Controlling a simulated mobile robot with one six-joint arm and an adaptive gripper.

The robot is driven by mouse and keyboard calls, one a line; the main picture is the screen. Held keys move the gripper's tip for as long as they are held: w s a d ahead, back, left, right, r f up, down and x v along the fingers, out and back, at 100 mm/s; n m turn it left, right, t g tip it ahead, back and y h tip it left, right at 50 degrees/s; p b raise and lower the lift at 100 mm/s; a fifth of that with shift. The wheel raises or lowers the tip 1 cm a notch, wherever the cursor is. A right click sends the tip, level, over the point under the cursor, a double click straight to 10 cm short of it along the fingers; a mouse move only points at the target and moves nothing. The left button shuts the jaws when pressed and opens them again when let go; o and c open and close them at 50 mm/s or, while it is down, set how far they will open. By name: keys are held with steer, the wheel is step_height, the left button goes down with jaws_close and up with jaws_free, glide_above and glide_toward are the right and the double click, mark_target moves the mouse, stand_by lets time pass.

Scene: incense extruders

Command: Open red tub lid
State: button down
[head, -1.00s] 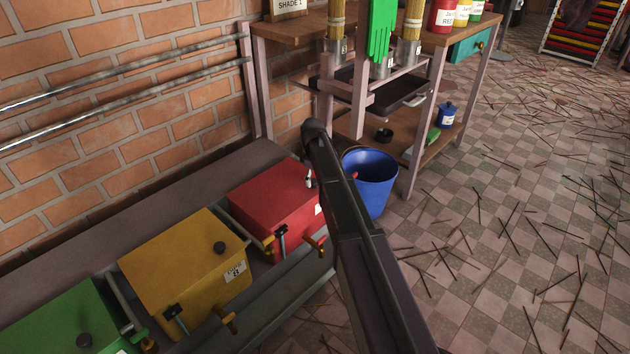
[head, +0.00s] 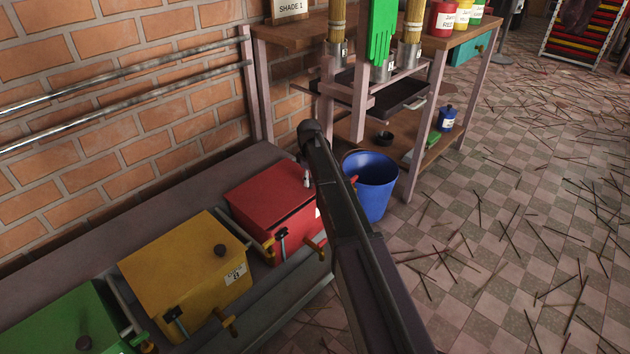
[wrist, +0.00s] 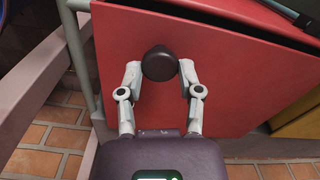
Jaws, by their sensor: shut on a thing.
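The red tub (head: 274,200) stands on the grey bench by the wall in the head view, with its lid on top. In the wrist view the red lid (wrist: 225,50) fills much of the picture, with a dark round knob (wrist: 159,64) on it. My gripper (wrist: 160,70) has one finger on each side of the knob and is shut on it. In the head view my gripper (head: 306,180) shows only in part at the red tub, and my arm hides the knob and the tub's right side.
A yellow tub (head: 180,262) and a green tub (head: 65,325) stand on the same bench to the left. A blue bucket (head: 372,190) stands on the floor right of my arm. A wooden shelf unit (head: 290,28) is behind. Thin sticks litter the open floor at right.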

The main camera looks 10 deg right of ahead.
mark_target(279, 168)
steer(key=w+a, duration=0.3)
steer(key=w, duration=0.1)
steer(key=w+a, duration=0.3)
steer(key=w, duration=0.2)
steer(key=w+a, duration=0.3)
steer(key=w, duration=0.1)
steer(key=shift+w+a, duration=0.15)
steer(key=shift+w, duration=0.15)
steer(key=shift+c, duration=1.5)
jaws_free()
steer(key=shift+o, duration=0.2)
steer(key=shift+s, duration=0.1)
steer(key=shift+a, duration=0.1)
steer(key=s+d+r+m+p, duration=0.35)
steer(key=s+r+p, duration=0.35)
steer(key=s, duration=0.8)
steer(key=s+d+r+m+p, duration=0.35)
steer(key=s+r+p, duration=0.35)
steer(key=s, duration=0.8)
steer(key=s+d+r+m+p, duration=0.3)
steer(key=s+d+r+p, duration=0.3)
steer(key=s, duration=0.9)
step_height(279, 168, up, 37)
steer(key=a+p, duration=0.1)
steer(key=p, duration=3.6)
steer(key=shift+w+a+r+p, duration=0.2)
steer(key=shift+w+p, duration=0.1)
steer(key=shift+w, duration=0.05)
